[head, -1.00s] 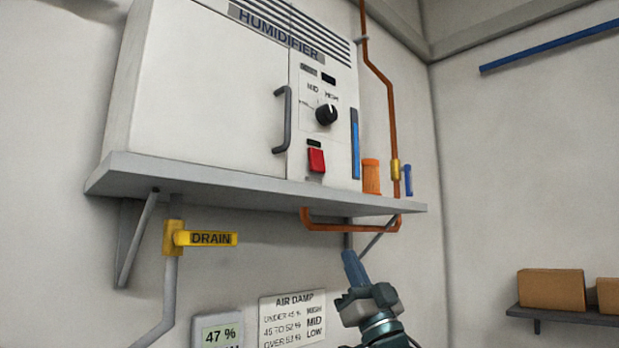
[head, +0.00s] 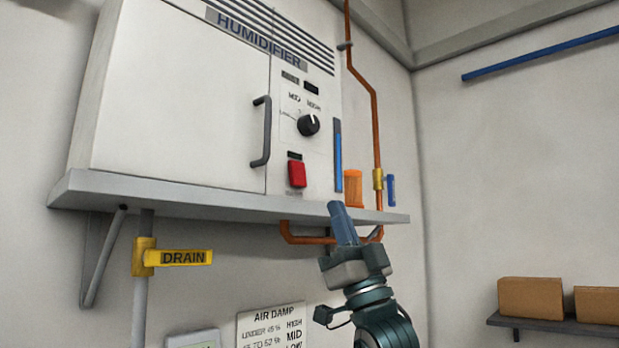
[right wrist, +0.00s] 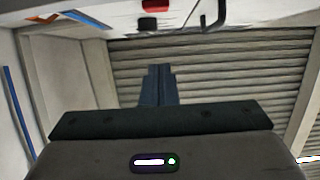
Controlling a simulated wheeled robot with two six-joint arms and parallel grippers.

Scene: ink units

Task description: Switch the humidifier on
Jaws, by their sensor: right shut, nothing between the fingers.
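The humidifier (head: 185,100) is a white cabinet on a grey wall shelf. Its front panel has a red switch (head: 297,174) low down and a black knob (head: 308,125) above it, with MID and HIGH marks. A small dark window sits just above the red switch. The red switch also shows at the top of the right wrist view (right wrist: 155,5). My right gripper (head: 341,212) is shut and empty. Its blue fingertips are at the height of the shelf's front edge, below and to the right of the red switch, apart from it. My left gripper is out of view.
The shelf (head: 200,198) juts out below the humidifier. A yellow DRAIN lever (head: 178,258) hangs below it at left. A copper pipe (head: 376,120), an orange container (head: 353,188) and a blue pipe handle (head: 391,190) are at right. An AIR DAMP sign (head: 270,328) is below.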

